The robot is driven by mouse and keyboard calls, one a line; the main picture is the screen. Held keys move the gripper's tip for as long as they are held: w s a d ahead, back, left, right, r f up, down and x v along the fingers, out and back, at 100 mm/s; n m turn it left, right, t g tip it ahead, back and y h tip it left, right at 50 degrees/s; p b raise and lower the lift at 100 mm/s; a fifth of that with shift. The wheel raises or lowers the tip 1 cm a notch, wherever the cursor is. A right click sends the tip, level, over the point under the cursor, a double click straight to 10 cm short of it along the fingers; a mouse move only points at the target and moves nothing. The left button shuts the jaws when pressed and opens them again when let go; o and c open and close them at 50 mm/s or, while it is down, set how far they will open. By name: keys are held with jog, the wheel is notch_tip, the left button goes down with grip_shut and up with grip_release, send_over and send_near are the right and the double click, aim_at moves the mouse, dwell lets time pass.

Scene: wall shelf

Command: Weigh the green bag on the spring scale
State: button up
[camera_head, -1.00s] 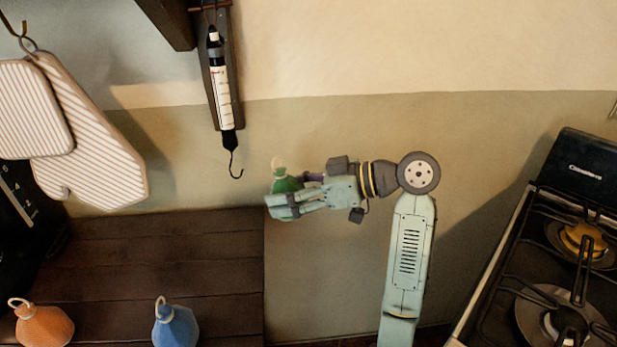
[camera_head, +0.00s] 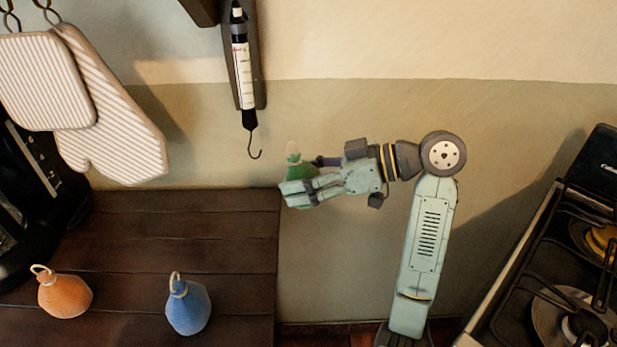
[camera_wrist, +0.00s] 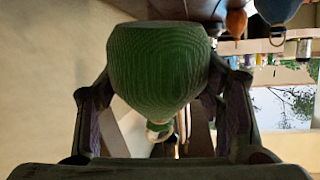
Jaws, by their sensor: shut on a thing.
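The green bag (camera_head: 301,171) is held in my gripper (camera_head: 300,186), which is shut on it, in the air just right of the wooden table's edge. The bag's pale loop (camera_head: 292,150) points up. In the wrist view the green bag (camera_wrist: 158,65) fills the space between the fingers, with its loop at the lower middle. The spring scale (camera_head: 243,75) hangs on the wall with a dark hook (camera_head: 254,148) at its lower end. The hook is empty, to the left of and slightly above the bag, and apart from it.
An orange bag (camera_head: 65,297) and a blue bag (camera_head: 188,307) stand on the dark wooden table (camera_head: 130,255). Striped oven mitts (camera_head: 110,110) hang at the left. A stove (camera_head: 560,290) is at the right. The wall area between hook and gripper is clear.

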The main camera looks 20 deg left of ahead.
jog(key=shift+s+a, duration=0.3)
jog(key=shift+a, duration=0.7)
jog(key=shift+s+a, duration=0.25)
jog(key=shift+a, duration=0.75)
jog(key=shift+s+a+f+b, duration=0.15)
jog(key=shift+a+b, duration=0.15)
jog(key=shift+a, duration=0.15)
jog(key=shift+f, duration=0.1)
jog(key=shift+a+f+b, duration=0.3)
jog(key=shift+f+b, duration=0.1)
jog(key=shift+b, duration=0.05)
jog(key=shift+s+a+f+b, duration=0.1)
jog(key=shift+a+f+b, duration=0.05)
jog(key=shift+f+b, duration=0.3)
